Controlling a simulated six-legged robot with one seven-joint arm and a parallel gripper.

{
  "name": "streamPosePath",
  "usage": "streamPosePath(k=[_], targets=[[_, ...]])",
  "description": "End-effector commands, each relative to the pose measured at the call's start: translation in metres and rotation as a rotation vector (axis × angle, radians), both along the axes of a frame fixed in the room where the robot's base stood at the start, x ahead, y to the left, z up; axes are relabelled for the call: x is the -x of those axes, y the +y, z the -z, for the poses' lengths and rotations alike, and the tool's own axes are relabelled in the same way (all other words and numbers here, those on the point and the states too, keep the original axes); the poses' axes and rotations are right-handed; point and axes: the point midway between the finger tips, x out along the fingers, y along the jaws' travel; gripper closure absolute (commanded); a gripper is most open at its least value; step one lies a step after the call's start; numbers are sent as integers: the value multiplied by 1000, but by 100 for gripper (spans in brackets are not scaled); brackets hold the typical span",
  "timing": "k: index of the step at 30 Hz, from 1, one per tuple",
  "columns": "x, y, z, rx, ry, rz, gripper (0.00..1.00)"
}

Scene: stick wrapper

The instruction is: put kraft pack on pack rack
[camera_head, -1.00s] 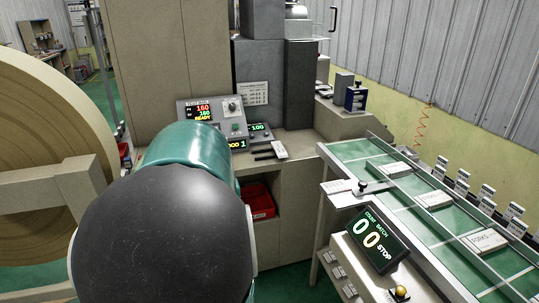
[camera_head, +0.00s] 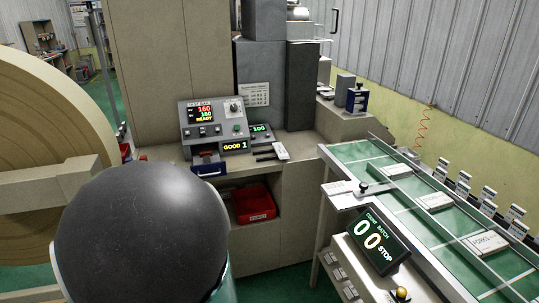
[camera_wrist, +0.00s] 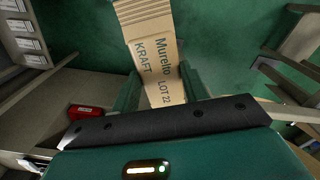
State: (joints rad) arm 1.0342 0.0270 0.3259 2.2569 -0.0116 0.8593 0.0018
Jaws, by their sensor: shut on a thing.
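The kraft pack (camera_wrist: 155,50) is a tan, flat pack with printed lettering, "Murello KRAFT LOT 22", and a ribbed far end. In the wrist view it stands out between the two green fingers of my gripper (camera_wrist: 165,88), which is shut on it. Green floor shows behind the pack. In the head view the gripper and pack are hidden behind my dark, rounded arm part. I cannot make out a pack rack with certainty in either view.
A control panel (camera_head: 212,122) stands on the bench, with a red bin (camera_head: 254,203) in the opening below. A green conveyor (camera_head: 408,200) carries white packs at the right, beside a counter display (camera_head: 374,241). A large paper roll (camera_head: 45,150) stands at the left.

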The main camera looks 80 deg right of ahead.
Motion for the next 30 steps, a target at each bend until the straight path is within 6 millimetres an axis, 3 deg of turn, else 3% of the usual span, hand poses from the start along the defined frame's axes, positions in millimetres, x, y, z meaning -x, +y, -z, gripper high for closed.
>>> streamPosePath(k=[3,18,24,30], targets=[[-32,35,24,-4,3,-98,80],[-163,163,118,-4,2,-458,80],[-209,206,150,-2,2,-580,80],[-242,237,174,-2,2,-672,80]])
